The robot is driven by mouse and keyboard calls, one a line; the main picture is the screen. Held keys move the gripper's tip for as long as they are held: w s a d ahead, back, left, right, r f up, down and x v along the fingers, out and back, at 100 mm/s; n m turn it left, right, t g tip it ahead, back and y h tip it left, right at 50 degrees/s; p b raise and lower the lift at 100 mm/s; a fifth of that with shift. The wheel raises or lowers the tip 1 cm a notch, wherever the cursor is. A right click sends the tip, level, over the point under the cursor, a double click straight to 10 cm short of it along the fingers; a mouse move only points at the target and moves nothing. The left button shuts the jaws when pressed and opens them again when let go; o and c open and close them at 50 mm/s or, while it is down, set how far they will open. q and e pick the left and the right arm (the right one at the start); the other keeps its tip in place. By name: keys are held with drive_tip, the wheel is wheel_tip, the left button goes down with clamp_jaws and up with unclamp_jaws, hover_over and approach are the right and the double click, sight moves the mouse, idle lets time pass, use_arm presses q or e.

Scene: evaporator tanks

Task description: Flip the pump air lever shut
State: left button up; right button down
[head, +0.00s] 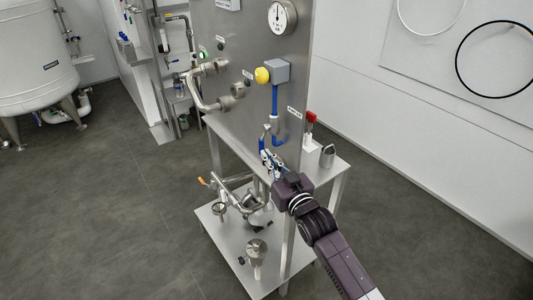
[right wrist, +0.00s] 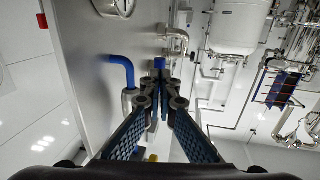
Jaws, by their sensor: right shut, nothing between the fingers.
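On the steel panel, a blue hose (head: 275,100) runs down from a grey box with a yellow button. Below it, near my right gripper (head: 269,160), is a small blue lever (head: 263,143), partly hidden by fittings. In the right wrist view a blue lever-like piece (right wrist: 160,63) stands just beyond the tips of my right gripper (right wrist: 160,103). The fingers are shut and hold nothing. I cannot tell whether a fingertip touches the lever. A bent blue hose (right wrist: 122,62) joins a metal fitting left of the fingers. My left gripper is not in view.
The panel (head: 240,45) rises from a steel trolley (head: 330,163). Metal pipes (head: 205,100) stick out at the left. The floor (head: 110,200) to the left is clear.

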drive_tip(key=shift+w+a, duration=0.2)
drive_tip(key=shift+w, duration=0.2)
